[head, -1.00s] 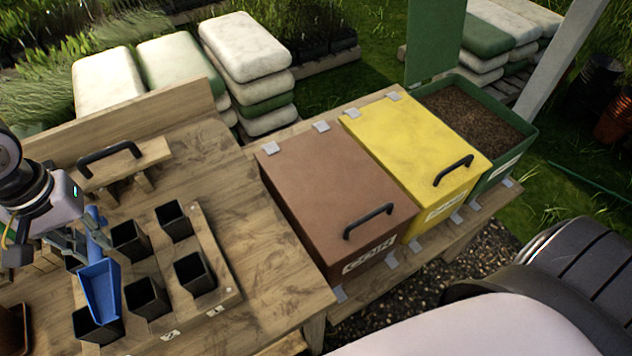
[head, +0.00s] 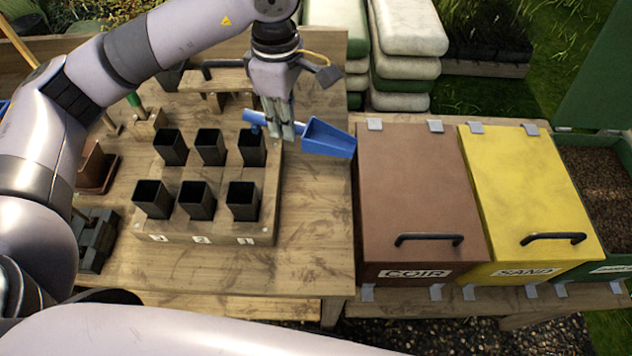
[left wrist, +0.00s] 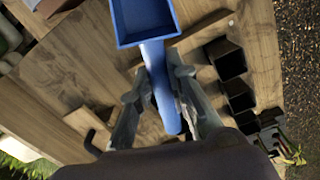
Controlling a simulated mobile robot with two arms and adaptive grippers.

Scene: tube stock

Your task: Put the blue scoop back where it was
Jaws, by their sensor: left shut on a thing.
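The blue scoop (head: 328,139) is held by its handle in my left gripper (head: 282,126), above the table just right of the pot tray. Its bowl points right toward the brown COIR bin (head: 420,190). The scoop also shows in the left wrist view (left wrist: 143,20), with its handle between the two fingers and its bowl looking empty. The pot tray (head: 225,232) holds several black square pots, the nearest one (head: 252,150) just below and left of the gripper. My right gripper is not in view.
The COIR bin and yellow SAND bin (head: 520,180) are shut. The green bin (head: 595,170) stands open with dark soil inside. A wooden stand with a black handle (head: 215,80) is behind the tray. The table (head: 315,230) is clear between tray and COIR bin.

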